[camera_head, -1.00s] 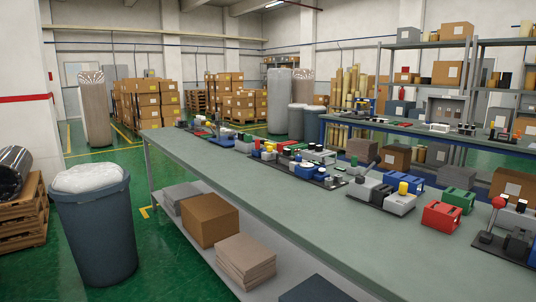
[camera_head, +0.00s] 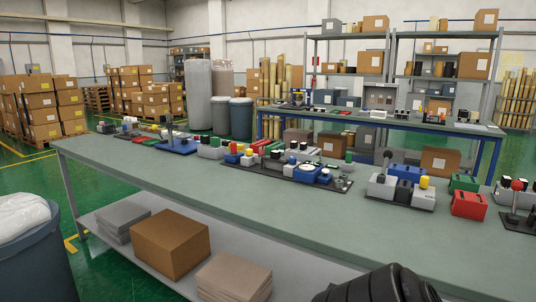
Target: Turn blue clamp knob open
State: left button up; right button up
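A long grey-green workbench (camera_head: 330,205) crosses the view and carries several small devices. A blue device with an upright post (camera_head: 178,144) stands toward its far left end. A blue and white device (camera_head: 306,172) sits on a dark plate (camera_head: 342,186) mid-bench. A blue box (camera_head: 405,173) stands behind a grey unit with a lever and a yellow cap (camera_head: 402,190). At this size I cannot tell which blue part is the clamp knob, or its position. Neither of my grippers is in view.
A red box (camera_head: 468,204), a green box (camera_head: 464,183) and a red-ball lever (camera_head: 516,186) stand at the bench's right. A cardboard box (camera_head: 170,243) lies on the lower shelf. A bin (camera_head: 35,262) stands at left. A second bench (camera_head: 375,120) is behind.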

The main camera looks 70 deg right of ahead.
aim_at(293, 160)
jog(key=z, duration=0.75)
jog(key=i, duration=1)
jog(key=z, duration=1.1)
